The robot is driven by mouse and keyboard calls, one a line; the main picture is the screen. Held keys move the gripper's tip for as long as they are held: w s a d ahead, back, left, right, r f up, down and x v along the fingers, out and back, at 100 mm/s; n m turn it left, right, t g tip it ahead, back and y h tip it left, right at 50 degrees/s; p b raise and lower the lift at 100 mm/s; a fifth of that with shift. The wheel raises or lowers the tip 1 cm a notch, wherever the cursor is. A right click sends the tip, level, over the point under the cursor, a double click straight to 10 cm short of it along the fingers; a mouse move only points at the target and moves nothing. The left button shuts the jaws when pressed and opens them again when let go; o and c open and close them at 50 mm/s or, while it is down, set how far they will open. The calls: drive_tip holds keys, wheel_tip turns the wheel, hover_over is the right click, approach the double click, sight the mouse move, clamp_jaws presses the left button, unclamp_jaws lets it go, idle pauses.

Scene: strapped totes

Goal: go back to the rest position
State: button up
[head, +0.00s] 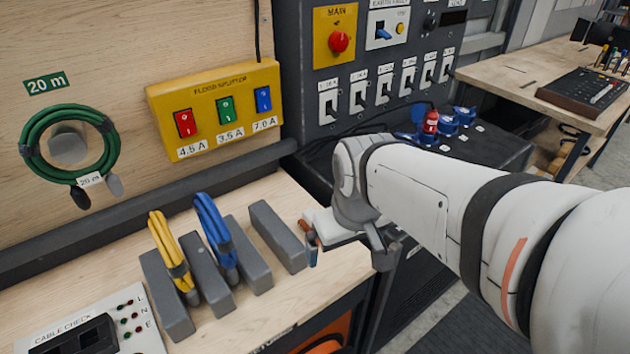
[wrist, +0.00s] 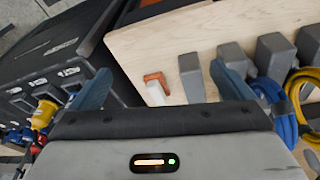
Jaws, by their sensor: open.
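My gripper (head: 313,248) is at the end of my white arm, low beside the right end of the wooden bench, near the grey upright dividers. In the wrist view my gripper (wrist: 160,88) shows two blue-grey fingers spread wide apart, with nothing held between them. A small orange and white piece (wrist: 155,88) lies at the bench edge beyond the fingers. It looks apart from them, though the exact gap is hard to tell. In the head view my wrist partly hides that spot.
Grey dividers (head: 278,236) hold a yellow cable (head: 168,250) and a blue cable (head: 215,236). A green cable coil (head: 70,145) hangs on the wall panel. A yellow switch box (head: 215,110) and a dark switch panel (head: 385,70) stand behind. A cable checker (head: 95,330) lies front left.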

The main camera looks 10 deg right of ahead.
drive_tip(key=shift+s+d+f+m, duration=0.15)
drive_tip(key=shift+s+f+m, duration=0.1)
drive_tip(key=shift+s+m, duration=0.6)
idle(1.7)
